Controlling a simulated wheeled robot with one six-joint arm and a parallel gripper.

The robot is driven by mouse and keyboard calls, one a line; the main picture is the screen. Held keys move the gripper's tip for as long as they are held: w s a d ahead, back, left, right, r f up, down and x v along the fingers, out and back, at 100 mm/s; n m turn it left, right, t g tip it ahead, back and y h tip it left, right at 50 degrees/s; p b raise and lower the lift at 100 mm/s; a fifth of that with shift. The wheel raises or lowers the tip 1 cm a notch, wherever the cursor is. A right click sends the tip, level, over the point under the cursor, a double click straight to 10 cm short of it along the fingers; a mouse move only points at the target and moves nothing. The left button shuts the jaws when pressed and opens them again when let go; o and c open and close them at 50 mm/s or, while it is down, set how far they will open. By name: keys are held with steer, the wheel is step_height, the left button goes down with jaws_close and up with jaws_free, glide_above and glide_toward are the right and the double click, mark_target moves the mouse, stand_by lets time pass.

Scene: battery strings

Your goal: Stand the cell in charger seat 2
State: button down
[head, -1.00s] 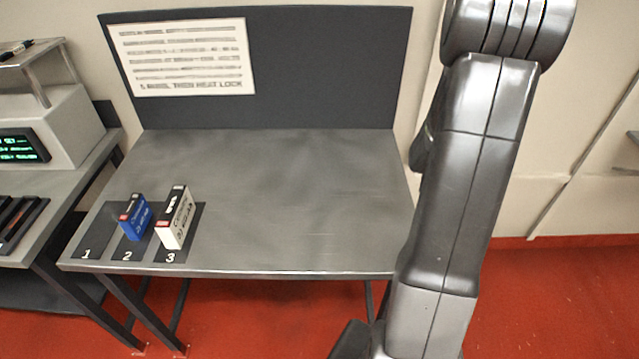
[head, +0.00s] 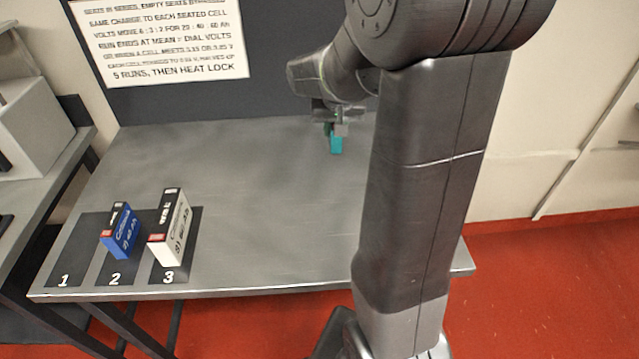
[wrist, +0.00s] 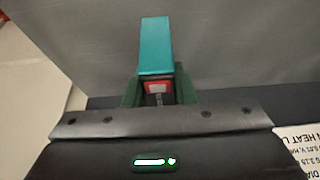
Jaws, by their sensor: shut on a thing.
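My gripper (head: 338,130) is shut on a teal cell (head: 336,145) and holds it over the back right part of the grey table. In the wrist view the teal cell (wrist: 156,45) sticks out between the green fingers (wrist: 158,92), with a red and white patch near its held end. Its height above the table is hard to tell. A blue cell (head: 122,232) stands on the dark strip marked 2 (head: 108,272). A white cell (head: 170,228) stands on the strip marked 3 (head: 185,262). The strip marked 1 (head: 70,255) is empty.
The table (head: 260,220) is clear between the numbered strips and my arm. A dark back panel with a printed sign (head: 165,40) stands behind it. A second bench with a pale box (head: 38,125) is at the left.

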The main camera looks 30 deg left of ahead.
steer(key=shift+w+a+f+b, duration=0.1)
steer(key=shift+a+f+b, duration=0.2)
steer(key=shift+f, duration=0.25)
steer(key=shift+w+a+f+b, duration=0.1)
steer(key=shift+a+f+b, duration=0.15)
steer(key=shift+f, duration=0.25)
glide_above(329, 172)
steer(key=s+d, duration=0.1)
steer(key=s, duration=0.1)
step_height(329, 172, down, 10)
steer(key=shift+w+r, duration=0.1)
steer(key=shift+f, duration=0.3)
steer(key=c, duration=1.2)
jaws_free()
steer(key=shift+r, duration=0.1)
